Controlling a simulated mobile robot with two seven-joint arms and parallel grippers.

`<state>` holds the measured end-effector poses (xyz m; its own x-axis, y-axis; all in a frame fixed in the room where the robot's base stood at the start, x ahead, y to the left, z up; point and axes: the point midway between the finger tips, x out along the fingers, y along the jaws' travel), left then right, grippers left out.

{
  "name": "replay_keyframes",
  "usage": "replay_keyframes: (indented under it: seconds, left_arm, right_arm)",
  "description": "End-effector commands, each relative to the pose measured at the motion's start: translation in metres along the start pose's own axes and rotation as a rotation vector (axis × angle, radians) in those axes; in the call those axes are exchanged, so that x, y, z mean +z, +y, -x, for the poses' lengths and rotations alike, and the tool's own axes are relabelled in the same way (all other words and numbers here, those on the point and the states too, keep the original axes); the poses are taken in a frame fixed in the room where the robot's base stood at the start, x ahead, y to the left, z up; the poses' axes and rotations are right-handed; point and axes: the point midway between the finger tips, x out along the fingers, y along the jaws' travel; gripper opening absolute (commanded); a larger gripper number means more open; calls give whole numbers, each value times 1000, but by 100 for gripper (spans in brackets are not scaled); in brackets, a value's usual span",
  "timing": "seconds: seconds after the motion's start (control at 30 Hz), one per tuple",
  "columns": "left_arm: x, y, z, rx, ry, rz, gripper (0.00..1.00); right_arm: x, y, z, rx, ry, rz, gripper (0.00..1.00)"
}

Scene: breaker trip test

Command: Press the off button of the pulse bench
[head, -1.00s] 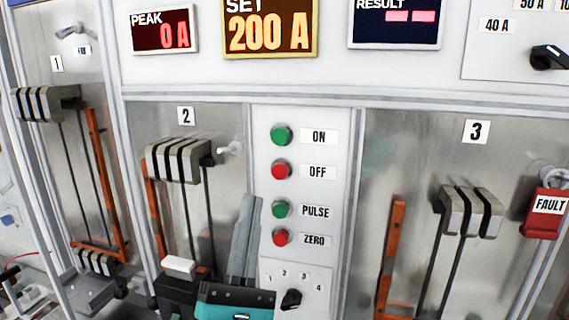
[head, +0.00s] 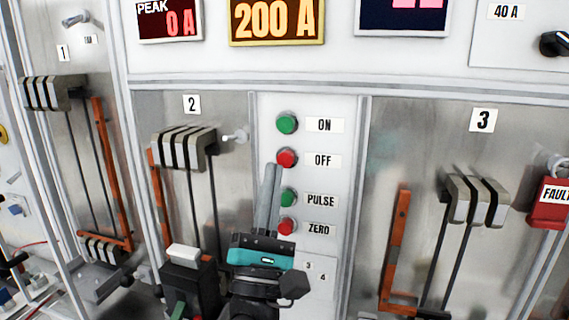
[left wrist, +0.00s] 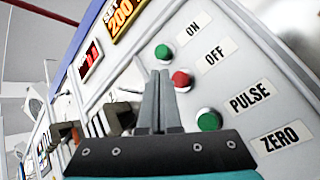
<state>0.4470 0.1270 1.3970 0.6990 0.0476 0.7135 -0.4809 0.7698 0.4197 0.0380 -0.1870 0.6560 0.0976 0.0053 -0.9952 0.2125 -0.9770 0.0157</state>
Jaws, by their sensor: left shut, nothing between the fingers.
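The red OFF button (head: 287,158) is second from the top in the column of buttons on the white panel, left of its OFF label (head: 323,160). My left gripper (head: 273,168) is shut and empty, its grey fingers pointing up at the panel. In the head view its tips overlap the lower left edge of the OFF button. In the left wrist view, the fingertips (left wrist: 160,73) appear just left of the red OFF button (left wrist: 183,80). I cannot tell whether they touch it. My right gripper is not in view.
The green ON button (head: 287,123) is above; the green PULSE button (head: 288,197) and red ZERO button (head: 286,227) are below, close to the fingers. Breaker bays with orange bars flank the panel. A red FAULT tag (head: 549,203) hangs at right.

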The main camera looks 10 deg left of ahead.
Motion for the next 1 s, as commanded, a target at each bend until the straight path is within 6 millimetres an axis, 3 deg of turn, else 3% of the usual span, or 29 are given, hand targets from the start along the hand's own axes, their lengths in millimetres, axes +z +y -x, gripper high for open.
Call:
replay_keyframes:
  seconds: [0.3,1.0]
  left_arm:
    - [-10,-10,-14,0,-1,-1,0]
    - [-10,-10,-14,0,0,-1,0]
  right_arm:
    - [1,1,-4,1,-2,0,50]
    - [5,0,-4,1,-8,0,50]
